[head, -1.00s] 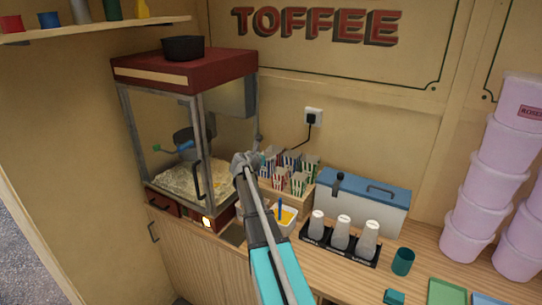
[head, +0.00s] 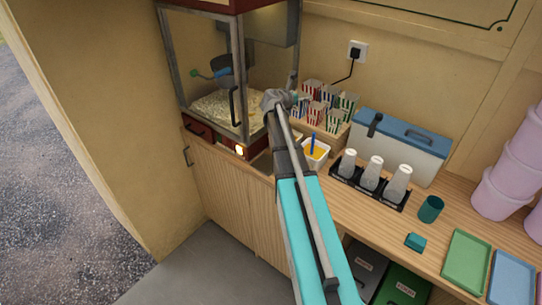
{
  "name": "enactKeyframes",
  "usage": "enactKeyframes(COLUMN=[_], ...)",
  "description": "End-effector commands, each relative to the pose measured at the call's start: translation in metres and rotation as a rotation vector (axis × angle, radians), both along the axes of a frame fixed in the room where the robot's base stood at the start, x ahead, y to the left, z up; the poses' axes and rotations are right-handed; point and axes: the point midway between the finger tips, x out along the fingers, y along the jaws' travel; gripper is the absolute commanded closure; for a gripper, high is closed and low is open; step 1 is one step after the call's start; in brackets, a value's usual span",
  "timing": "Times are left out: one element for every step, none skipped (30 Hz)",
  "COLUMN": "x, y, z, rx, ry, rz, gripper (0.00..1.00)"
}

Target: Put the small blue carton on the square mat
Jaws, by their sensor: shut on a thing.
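My gripper (head: 276,101) is over the counter, in front of the carton box and beside the popcorn machine. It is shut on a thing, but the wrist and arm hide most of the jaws. A bit of blue-green shows just right of it; I cannot tell whether this is the small blue carton. Striped cartons (head: 313,90) in red, green and other colours stand in a wooden box (head: 334,133) just right of the gripper. I cannot pick out a square mat in this view.
A tub with a blue handle (head: 316,153), a shaker rack (head: 370,184), a white chest with blue lid (head: 402,145) and a teal cup (head: 430,208) stand on the counter. A teal block (head: 415,241), green tray (head: 466,258) and blue tray (head: 512,277) lie at right.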

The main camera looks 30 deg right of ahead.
Motion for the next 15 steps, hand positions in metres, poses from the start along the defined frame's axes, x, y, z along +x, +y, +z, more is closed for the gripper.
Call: enactKeyframes(x=[-0.007, -0.010, -0.015, -0.019, -0.022, -0.028, -0.032, -0.036, -0.042, -0.046, -0.051, -0.057, -0.061, -0.066, -0.072], y=[0.013, 0.020, 0.029, 0.037, 0.045, 0.055, 0.063, 0.071, 0.080, 0.088, 0.096, 0.105, 0.112, 0.119, 0.128], z=[-0.011, -0.015, -0.020, -0.024, -0.028, -0.034, -0.038, -0.042, -0.048, -0.052, -0.056, -0.061, -0.065, -0.069, -0.074], rx=[0.001, 0.001, 0.001, 0.001, 0.002, 0.002, 0.002, 0.002, 0.002, 0.002, 0.002, 0.002, 0.002, 0.002, 0.002], ry=[0.000, 0.001, 0.002, 0.002, 0.002, 0.002, 0.002, 0.003, 0.003, 0.003, 0.003, 0.003, 0.003, 0.003, 0.003], rz=[0.003, 0.003, 0.003, 0.002, 0.003, 0.000, 0.000, 0.001, 0.000, -0.001, -0.001, -0.003, -0.004, -0.004, -0.005], gripper=[0.43, 0.43, 0.43, 0.43, 0.43, 0.43, 0.43, 0.43, 0.43, 0.43, 0.43, 0.43, 0.43, 0.43, 0.43])
